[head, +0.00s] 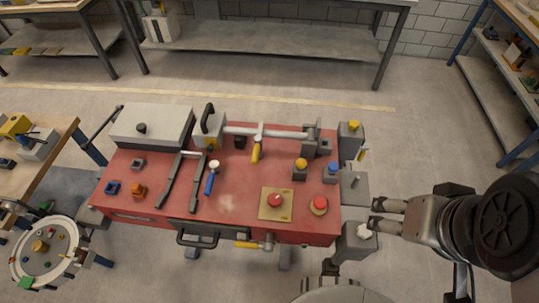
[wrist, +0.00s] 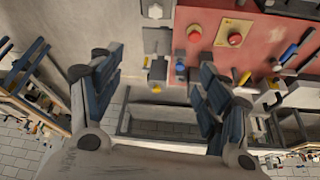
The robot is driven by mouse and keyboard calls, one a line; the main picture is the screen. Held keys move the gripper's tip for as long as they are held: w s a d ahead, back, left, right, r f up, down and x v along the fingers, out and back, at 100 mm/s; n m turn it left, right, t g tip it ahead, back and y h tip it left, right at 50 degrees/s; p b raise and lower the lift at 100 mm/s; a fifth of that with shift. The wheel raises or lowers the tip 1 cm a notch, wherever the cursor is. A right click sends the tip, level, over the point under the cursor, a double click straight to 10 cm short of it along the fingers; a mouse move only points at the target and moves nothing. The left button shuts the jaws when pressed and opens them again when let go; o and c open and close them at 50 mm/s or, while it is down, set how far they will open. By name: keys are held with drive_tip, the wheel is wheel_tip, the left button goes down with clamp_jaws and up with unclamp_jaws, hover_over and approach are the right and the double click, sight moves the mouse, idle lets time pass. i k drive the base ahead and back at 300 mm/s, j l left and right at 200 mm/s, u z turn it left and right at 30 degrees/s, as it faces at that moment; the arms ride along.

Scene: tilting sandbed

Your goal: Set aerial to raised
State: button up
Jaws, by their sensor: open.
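No part is plainly marked as the aerial. A grey block with a short thin pin (head: 354,183) sits on the right edge of the red bench (head: 235,215); I cannot tell if this pin is the aerial. A grey box with a white knob (head: 365,231) is nearer, at the front right corner; the knob also shows at the top of the wrist view (wrist: 155,11). My gripper (head: 374,213) is open and empty, right of the bench, its fingers pointing left near these two boxes. In the wrist view my gripper (wrist: 159,65) shows its fingers wide apart.
A red mushroom button (head: 275,200) on a yellow plate, another red button (head: 320,204), a blue knob (head: 333,168) and a yellow knob (head: 300,164) stand near the bench's right end. A grey box with a yellow top (head: 351,138) is at the back right.

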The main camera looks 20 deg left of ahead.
sight(84, 147)
drive_tip(key=u, duration=1.75)
drive_tip(key=i+j+u, duration=0.2)
drive_tip(key=u, duration=0.3)
drive_tip(key=i+u, duration=0.35)
drive_tip(key=u, duration=0.15)
drive_tip(key=i+u, duration=0.3)
drive_tip(key=u, duration=0.2)
